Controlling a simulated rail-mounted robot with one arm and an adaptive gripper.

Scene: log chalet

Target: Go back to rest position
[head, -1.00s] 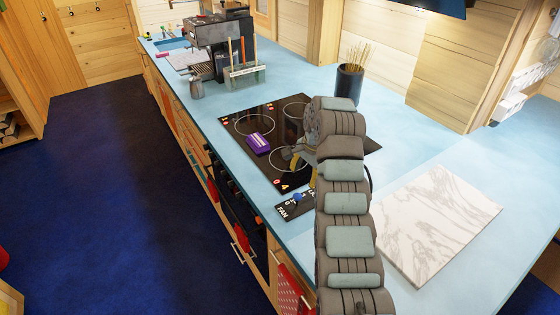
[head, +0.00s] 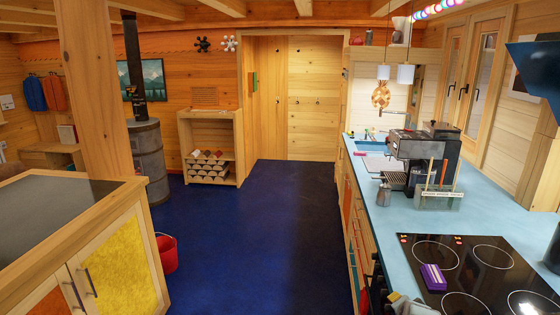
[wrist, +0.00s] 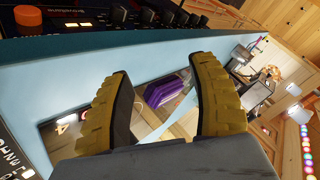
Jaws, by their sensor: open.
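My gripper (wrist: 162,85) shows in the wrist view with its two yellow-and-black fingers spread apart and nothing between the tips. Beyond the fingers, a purple block (wrist: 166,90) lies on the dark, reflective hob. In the head view the purple block (head: 433,277) rests on the black hob (head: 462,256), clear of any gripper. A small grey and yellow piece at the bottom edge of the head view seems to be part of my arm; most of the arm is out of that view.
The blue counter (head: 385,222) runs along the right with a coffee machine (head: 425,155) and a metal jug (head: 383,194). A wooden cabinet (head: 125,250) stands at the left, with a red bucket (head: 166,254) beside it. The blue floor (head: 265,235) between is open.

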